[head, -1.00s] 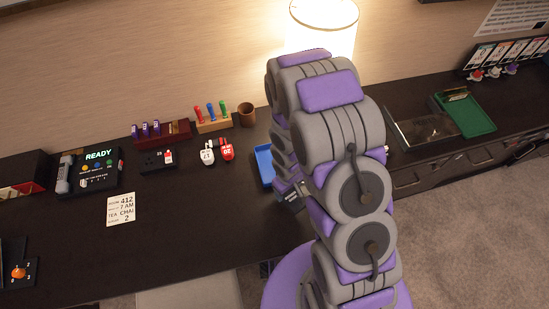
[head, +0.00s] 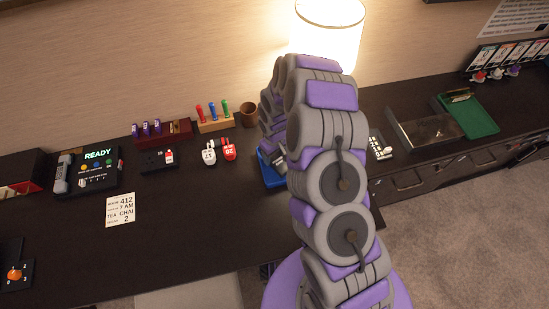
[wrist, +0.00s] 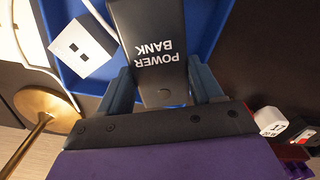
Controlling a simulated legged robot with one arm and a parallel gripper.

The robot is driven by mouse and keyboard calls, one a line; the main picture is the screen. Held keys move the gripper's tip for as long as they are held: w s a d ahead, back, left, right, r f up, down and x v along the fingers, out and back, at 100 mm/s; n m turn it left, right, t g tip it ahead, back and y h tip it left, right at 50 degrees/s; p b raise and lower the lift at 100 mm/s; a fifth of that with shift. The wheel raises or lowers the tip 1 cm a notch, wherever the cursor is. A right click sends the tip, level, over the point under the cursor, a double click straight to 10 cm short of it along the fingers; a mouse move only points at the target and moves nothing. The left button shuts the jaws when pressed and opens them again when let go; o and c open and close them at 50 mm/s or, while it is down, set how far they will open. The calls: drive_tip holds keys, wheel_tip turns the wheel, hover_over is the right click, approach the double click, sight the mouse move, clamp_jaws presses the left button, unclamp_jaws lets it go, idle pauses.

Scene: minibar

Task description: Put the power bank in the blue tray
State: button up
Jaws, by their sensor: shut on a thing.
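The black power bank (wrist: 152,45), with white lettering, is between the two fingers of my gripper (wrist: 163,88) in the wrist view. My gripper is shut on it. The blue tray (wrist: 207,22) lies behind and below the power bank in that view. The gap between them is hard to judge. In the head view only the tray's left part (head: 267,172) shows beside my arm.
A white charger block (wrist: 82,47) with a cable overlaps the tray in the wrist view. A brass lamp base (wrist: 45,105) stands close by. Two tagged items (head: 219,151), a wooden cup (head: 248,114) and a pen rack (head: 213,122) stand left of the tray.

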sight(275, 155)
drive_tip(key=shift+w+a, duration=0.2)
drive_tip(key=shift+w, duration=0.15)
drive_tip(key=f, duration=0.3)
drive_tip(key=shift+s+d+b, duration=0.15)
drive_tip(key=shift+d+b, duration=0.15)
drive_tip(key=shift+b, duration=0.05)
drive_tip(key=shift+d+f, duration=0.15)
drive_tip(key=shift+f, duration=0.2)
drive_tip(key=shift+r, duration=0.1)
drive_tip(key=o, duration=1.1)
drive_tip(key=shift+a, duration=0.3)
drive_tip(key=shift+d, duration=0.15)
